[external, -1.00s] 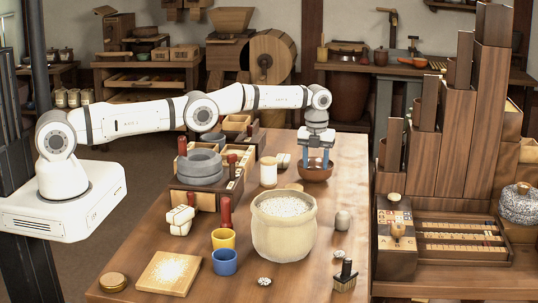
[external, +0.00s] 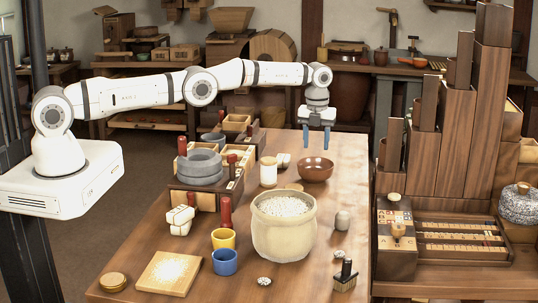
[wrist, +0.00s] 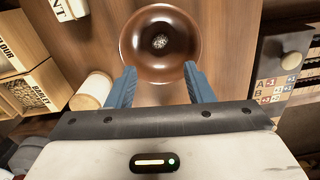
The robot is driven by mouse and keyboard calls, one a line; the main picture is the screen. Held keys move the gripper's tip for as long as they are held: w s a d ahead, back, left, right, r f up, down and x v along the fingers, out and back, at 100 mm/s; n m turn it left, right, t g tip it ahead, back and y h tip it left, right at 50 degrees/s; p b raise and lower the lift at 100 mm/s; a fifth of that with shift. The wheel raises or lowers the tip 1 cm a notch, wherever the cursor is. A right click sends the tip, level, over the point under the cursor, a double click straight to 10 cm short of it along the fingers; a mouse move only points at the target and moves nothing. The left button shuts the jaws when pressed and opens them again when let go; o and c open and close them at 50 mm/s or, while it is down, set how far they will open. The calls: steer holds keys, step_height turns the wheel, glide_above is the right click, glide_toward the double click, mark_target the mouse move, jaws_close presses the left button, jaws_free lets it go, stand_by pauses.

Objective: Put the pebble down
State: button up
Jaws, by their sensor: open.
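The pebble (wrist: 160,41) is a small speckled grey stone lying at the bottom of the brown bowl (wrist: 185,60) in the wrist view. The bowl (external: 316,174) stands on the far part of the table in the external view; the pebble inside is not visible there. My gripper (external: 316,143) hangs above the bowl, clear of its rim, with its blue fingers pointing down. In the wrist view my gripper (wrist: 160,70) has its fingers apart with nothing between them.
A pale candle-like cylinder (external: 268,174) stands left of the bowl. A large cream pot (external: 283,235) stands nearer the camera. Two speckled pebbles (external: 264,281) (external: 340,254) lie on the table. Wooden boxes and a stone quern (external: 200,168) are to the left; tall wooden steps (external: 468,150) rise at right.

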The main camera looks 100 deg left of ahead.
steer(key=w+d+r+n, duration=0.1)
steer(key=d+r+n, duration=0.1)
steer(key=d+r, duration=0.55)
steer(key=w+d+r+n, duration=0.1)
steer(key=d+r+n, duration=0.25)
steer(key=r, duration=0.65)
steer(key=s+d+r+n+t, duration=0.1)
steer(key=s+d+r+n, duration=0.2)
steer(key=s+d+r, duration=0.5)
steer(key=s+d+r+n+t, duration=0.1)
steer(key=s+d+r+n, duration=0.35)
steer(key=d, duration=0.65)
steer(key=s+d+f+n, duration=0.1)
steer(key=s+d, duration=0.3)
steer(key=s, duration=0.6)
steer(key=s+d+f+n, duration=0.1)
steer(key=s+d+n, duration=0.2)
steer(key=s, duration=0.7)
steer(key=s+d+f+n+t, duration=0.1)
steer(key=s+d+n, duration=0.1)
steer(key=s+d, duration=0.4)
steer(key=s, duration=0.4)
steer(key=shift+f, duration=0.4)
